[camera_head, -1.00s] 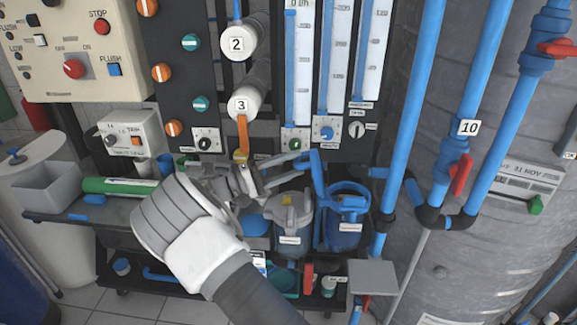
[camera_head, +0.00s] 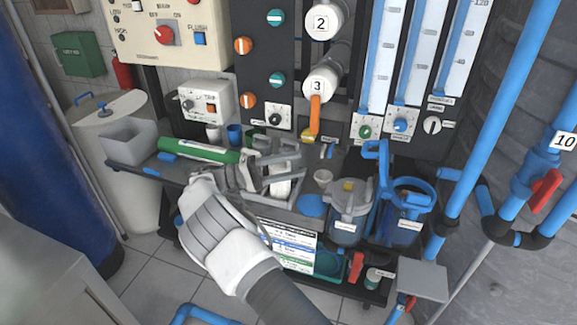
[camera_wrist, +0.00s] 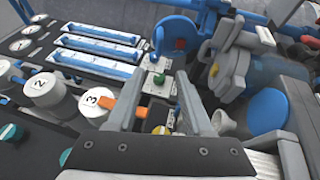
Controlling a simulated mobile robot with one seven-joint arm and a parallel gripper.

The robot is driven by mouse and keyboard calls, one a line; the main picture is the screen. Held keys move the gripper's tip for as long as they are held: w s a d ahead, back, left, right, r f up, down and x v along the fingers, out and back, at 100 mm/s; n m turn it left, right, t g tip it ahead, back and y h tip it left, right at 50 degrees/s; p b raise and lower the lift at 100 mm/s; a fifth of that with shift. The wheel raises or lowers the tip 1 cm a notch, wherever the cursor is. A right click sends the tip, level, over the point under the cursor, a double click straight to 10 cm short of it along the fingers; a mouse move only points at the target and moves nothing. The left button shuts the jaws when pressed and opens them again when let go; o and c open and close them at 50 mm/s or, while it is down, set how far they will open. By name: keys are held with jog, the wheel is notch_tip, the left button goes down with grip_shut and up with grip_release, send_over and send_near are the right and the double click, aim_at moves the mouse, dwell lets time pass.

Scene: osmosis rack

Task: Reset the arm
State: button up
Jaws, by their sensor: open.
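My gripper (camera_head: 298,167) is open in the head view, its two grey fingers spread apart and pointing right. Nothing shows between the fingertips. It is above the rack's lower shelf, below and left of the orange lever (camera_head: 315,115) on the white cylinder marked 3 (camera_head: 319,86). The lever hangs down. In the wrist view the open fingers (camera_wrist: 160,82) frame part of the panel, with the orange lever (camera_wrist: 103,101) to the left of the left finger. My white and grey arm reaches in from the bottom of the head view and hides part of the shelf.
A green cylinder (camera_head: 198,150) lies on the shelf left of my gripper. A grey bin (camera_head: 128,140) stands at the shelf's left end. Two blue-trimmed filter housings (camera_head: 348,215) (camera_head: 407,213) stand to the right. Blue pipes (camera_head: 497,120) rise at the right. Tiled floor lies below left.

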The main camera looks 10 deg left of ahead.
jog(key=shift+s+a+f, duration=0.1)
jog(key=shift+a, duration=0.25)
